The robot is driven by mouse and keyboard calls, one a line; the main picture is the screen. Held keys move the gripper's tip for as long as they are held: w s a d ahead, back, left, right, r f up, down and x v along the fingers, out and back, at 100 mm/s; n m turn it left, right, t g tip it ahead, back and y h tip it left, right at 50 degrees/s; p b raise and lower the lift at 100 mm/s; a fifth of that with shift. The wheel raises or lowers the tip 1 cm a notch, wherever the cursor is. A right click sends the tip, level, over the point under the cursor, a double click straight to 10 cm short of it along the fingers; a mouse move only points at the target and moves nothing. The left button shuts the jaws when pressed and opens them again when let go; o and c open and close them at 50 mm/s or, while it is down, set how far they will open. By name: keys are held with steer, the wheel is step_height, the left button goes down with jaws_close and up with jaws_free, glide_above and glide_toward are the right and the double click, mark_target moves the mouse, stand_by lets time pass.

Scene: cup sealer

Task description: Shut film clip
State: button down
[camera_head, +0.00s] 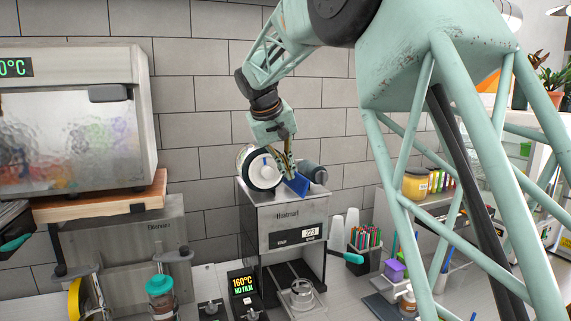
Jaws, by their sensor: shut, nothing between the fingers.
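The cup sealer (290,217) is a grey metal box on the counter, with a small display on its front. A white film roll with a dark rim (264,172) sits on its top left. A blue part, which looks like the film clip (299,185), stands tilted on the top of the sealer. My gripper (290,174) points down from the arm, its fingers shut and empty, right beside the blue part. I cannot tell whether they touch. A dark cylinder (315,172) lies behind the blue part. The clip's hinge side is hidden.
A small screen (244,284) reads 160°C and NO FILM. A clear cup (302,293) stands under the sealer. A glass-fronted oven (75,125) is at left, and a pencil holder (366,249) at right. The tiled wall is close behind the sealer.

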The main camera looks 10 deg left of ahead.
mark_target(303, 189)
steer(key=shift+w+d+f+p, duration=0.3)
steer(key=shift+w+d+f, duration=0.5)
steer(key=shift+d+f, duration=0.2)
steer(key=shift+w+d+f+p, duration=0.3)
steer(key=shift+w+d+f, duration=0.5)
steer(key=shift+d+f, duration=0.2)
steer(key=shift+a, duration=0.1)
